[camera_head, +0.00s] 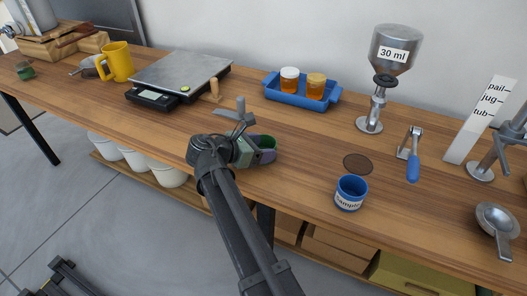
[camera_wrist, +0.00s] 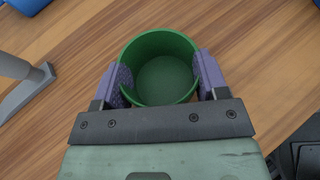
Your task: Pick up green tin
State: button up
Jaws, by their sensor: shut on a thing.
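The green tin (camera_wrist: 163,80) is an open, empty round cup. In the wrist view it sits between the two purple finger pads of my gripper (camera_wrist: 162,82), which is shut on it from both sides. In the head view only part of the green tin (camera_head: 267,142) shows, at the front middle of the workbench, and my gripper (camera_head: 262,153) hides the rest. I cannot tell whether the tin's base touches the wood.
A blue "sample" tin (camera_head: 351,193) stands to the right, near a dark round mark (camera_head: 357,164). A blue tray (camera_head: 300,99) with two jars and a scale (camera_head: 180,75) are behind.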

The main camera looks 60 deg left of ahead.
notch_tip(320, 180, up, 20)
jog(key=p, duration=2)
